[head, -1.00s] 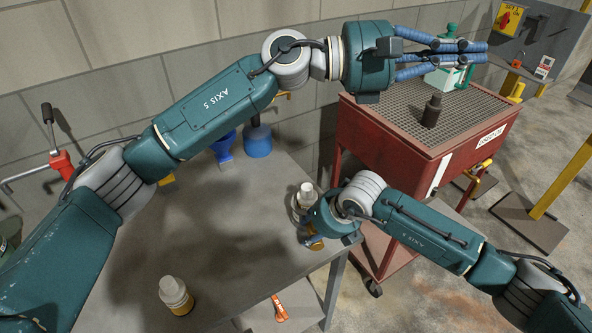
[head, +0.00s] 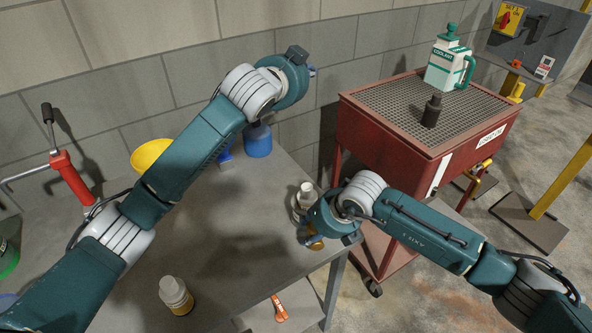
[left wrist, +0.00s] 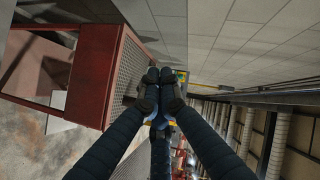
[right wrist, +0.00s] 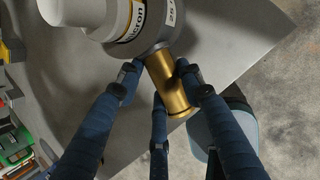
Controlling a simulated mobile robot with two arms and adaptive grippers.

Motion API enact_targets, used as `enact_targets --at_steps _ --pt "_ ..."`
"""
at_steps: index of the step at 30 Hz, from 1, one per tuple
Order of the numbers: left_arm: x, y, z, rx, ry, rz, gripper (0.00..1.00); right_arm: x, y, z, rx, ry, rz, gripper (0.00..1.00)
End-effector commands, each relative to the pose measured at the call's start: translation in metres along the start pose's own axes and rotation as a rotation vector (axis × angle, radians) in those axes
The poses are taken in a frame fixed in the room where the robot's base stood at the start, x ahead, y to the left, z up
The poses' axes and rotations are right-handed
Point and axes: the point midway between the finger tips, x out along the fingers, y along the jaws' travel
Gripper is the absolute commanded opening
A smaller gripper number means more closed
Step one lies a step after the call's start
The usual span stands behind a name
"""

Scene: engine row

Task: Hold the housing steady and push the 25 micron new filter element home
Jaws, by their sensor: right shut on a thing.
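The white filter element (right wrist: 84,12), with a yellow-edged "micron" band, sits at the mouth of a grey collar carrying a "25" label in the right wrist view. A brass cylinder, the housing body (right wrist: 170,85), extends from that collar. How deep the element sits is hard to tell. Its pale top (head: 306,188) also shows in the head view. My right gripper (right wrist: 158,78) is shut on the housing at the bench's right edge. My left gripper (left wrist: 160,82) has its fingertips together, empty, in the air by the wall; its fingers are mostly hidden in the head view.
A similar white-capped amber piece (head: 176,295) stands at the front of the grey bench (head: 225,265). A yellow bowl (head: 150,154), blue container (head: 258,141) and red-handled tool (head: 72,180) are farther back. A red cart (head: 400,155) holds a coolant jug (head: 448,68) and dark bottle (head: 432,110).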

Motion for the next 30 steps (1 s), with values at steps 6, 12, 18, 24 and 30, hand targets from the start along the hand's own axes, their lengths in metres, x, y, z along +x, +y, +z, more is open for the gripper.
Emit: enact_targets --at_steps 6,12,18,24,30 --pt "-0.02 0.091 0.054 -0.339 -0.195 0.31 0.0 0.0 0.001 0.0 0.0 0.0 0.001 0.0" --pt "-0.059 0.159 0.078 -0.548 -0.36 0.549 0.0 0.0 0.001 0.0 0.0 0.0 0.001 0.0" --pt "-0.088 0.192 0.086 -0.639 -0.454 0.678 0.0 0.0 0.001 0.0 0.0 0.0 0.001 0.0" --pt "-0.088 0.205 0.089 -0.657 -0.477 0.705 0.0 0.0 0.001 0.0 0.0 0.0 0.001 0.0" --pt "-0.072 0.222 0.093 -0.656 -0.476 0.705 0.0 0.0 0.001 0.0 0.0 -0.001 0.001 0.0"
